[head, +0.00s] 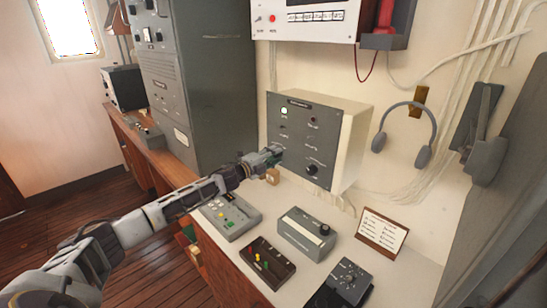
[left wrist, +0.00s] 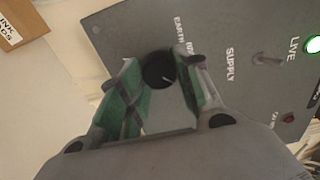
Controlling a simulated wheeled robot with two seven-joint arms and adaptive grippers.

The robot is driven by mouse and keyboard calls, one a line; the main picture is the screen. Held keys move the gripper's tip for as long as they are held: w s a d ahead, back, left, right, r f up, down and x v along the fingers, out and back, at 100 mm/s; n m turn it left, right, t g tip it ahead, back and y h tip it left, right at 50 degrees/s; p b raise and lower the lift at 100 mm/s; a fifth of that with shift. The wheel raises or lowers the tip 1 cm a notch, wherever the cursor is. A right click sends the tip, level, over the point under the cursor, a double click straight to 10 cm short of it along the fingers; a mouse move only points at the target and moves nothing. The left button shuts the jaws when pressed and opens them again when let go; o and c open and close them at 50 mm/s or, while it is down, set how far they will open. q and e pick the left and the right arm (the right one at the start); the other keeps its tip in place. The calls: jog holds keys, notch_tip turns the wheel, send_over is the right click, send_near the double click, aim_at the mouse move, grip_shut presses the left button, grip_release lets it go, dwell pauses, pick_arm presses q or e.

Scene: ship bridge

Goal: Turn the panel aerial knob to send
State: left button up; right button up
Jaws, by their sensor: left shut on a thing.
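The grey panel (head: 296,140) is the front of a cream box on the wall side of the desk. My left gripper (head: 276,153) reaches its lower left part. The word EARTH shows beside the knob; the other lettering there is partly hidden by a finger. The gripper hides this knob in the head view. My right gripper is not in view.
A toggle switch (left wrist: 266,59) marked SUPPLY and a lit green lamp (left wrist: 313,44) marked LIVE are on the panel. Below, the desk holds a grey key box (head: 306,234), a dark box with coloured knobs (head: 268,263) and a card (head: 381,232). Headphones (head: 405,134) hang at right.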

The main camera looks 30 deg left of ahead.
pick_arm(q)
jog(key=shift+f, duration=0.1)
jog(key=o, duration=1)
jog(key=shift+s, duration=0.25)
jog(key=shift+v, duration=5.7)
jog(key=shift+a, duration=0.1)
jog(key=shift+s, duration=0.1)
